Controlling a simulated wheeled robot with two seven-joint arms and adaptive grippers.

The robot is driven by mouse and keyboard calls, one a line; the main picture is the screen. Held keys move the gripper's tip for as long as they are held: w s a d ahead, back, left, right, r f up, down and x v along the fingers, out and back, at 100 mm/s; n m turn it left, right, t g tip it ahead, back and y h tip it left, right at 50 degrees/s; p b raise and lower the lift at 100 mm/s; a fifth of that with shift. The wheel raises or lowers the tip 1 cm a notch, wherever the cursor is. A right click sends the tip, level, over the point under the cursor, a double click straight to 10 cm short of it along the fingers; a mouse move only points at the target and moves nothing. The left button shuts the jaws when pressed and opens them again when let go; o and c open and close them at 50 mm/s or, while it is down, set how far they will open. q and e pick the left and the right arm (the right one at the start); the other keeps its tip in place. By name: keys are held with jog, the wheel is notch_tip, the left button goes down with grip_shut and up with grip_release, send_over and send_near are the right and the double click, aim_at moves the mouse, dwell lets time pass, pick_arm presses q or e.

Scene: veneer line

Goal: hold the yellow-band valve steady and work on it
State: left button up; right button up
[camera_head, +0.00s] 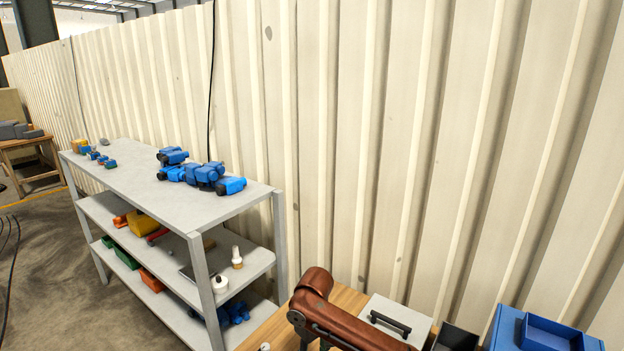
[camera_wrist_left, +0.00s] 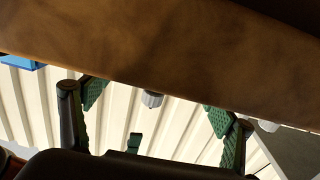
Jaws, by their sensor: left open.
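I cannot make out a yellow-band valve in either view. In the left wrist view my left gripper (camera_wrist_left: 160,120) is open, with its green-padded fingers wide apart and nothing held. A small grey ribbed part (camera_wrist_left: 152,98) shows between the fingers, below the edge of a brown wooden surface (camera_wrist_left: 200,60) that fills the top; I cannot tell what the part belongs to. In the head view a red-brown arm link of mine covers part of the wooden table (camera_head: 345,299). A small pale object (camera_head: 265,346) sits at the table's left edge. My right gripper is not in view.
A grey shelf unit (camera_head: 130,183) stands left of the table, with several blue parts (camera_head: 200,173) on top. A pale plate with a black handle (camera_head: 391,321), a black bin (camera_head: 456,338) and a blue bin (camera_head: 540,335) lie to the right. A corrugated wall (camera_head: 400,130) stands behind.

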pick_arm(q)
jog(key=v, duration=1.2)
jog(key=shift+a, duration=0.1)
